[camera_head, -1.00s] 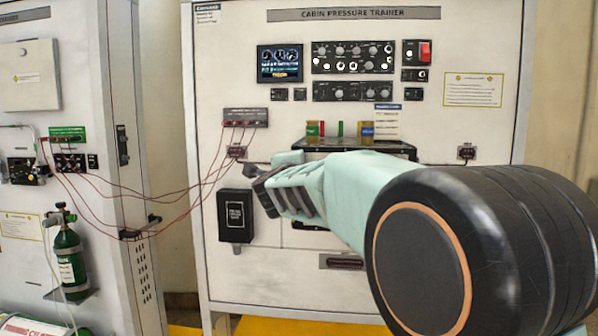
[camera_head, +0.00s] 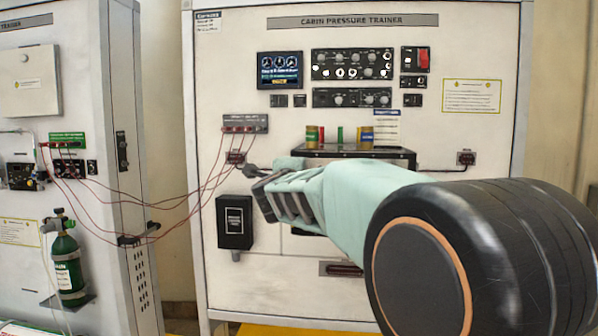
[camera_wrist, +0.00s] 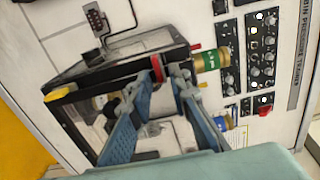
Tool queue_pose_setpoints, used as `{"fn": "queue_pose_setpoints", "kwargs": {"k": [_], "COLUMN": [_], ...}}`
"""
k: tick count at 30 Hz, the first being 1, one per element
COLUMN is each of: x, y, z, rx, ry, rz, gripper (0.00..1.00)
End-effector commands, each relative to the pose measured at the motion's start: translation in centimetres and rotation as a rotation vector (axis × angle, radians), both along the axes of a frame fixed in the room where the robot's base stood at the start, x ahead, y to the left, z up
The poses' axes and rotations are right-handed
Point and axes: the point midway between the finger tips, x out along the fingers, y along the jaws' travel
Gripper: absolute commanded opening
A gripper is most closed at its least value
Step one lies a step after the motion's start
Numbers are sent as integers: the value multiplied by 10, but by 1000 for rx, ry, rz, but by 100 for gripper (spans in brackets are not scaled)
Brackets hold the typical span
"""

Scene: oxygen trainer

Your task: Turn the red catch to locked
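The red catch (camera_wrist: 157,68) shows as a small red piece at the near edge of a dark-framed box (camera_wrist: 70,92) in the wrist view. My gripper (camera_wrist: 166,80) is open, with its two blue-grey fingers apart and their tips around or just in front of the catch. The catch is close to the left finger, with a gap to the right one; I cannot tell whether they touch. I cannot read its locked or unlocked position. In the head view my arm covers much of the box (camera_head: 395,158), and the catch is hidden.
A green-labelled can (camera_wrist: 212,59) stands close to the right finger in the wrist view. The cabin pressure panel (camera_head: 470,210) stands behind the box. Red leads (camera_head: 205,190) hang at the left, and a black case (camera_head: 235,222) is mounted below them. A green cylinder (camera_head: 68,262) stands further left.

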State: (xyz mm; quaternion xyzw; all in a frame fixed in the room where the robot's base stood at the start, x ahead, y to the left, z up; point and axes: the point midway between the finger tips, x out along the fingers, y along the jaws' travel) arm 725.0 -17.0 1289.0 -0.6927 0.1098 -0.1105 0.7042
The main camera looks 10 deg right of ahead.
Motion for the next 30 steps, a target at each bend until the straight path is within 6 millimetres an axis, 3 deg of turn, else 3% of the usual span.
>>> {"fn": "queue_pose_setpoints", "kwargs": {"k": [11, 24, 30], "x": [-4, -61, -71], "y": [1, 20, 23], "z": [1, 1, 0], "rx": [-2, 0, -1], "ry": [-2, -1, -1], "rz": [0, 2, 0], "gripper": [22, 22, 22]}}
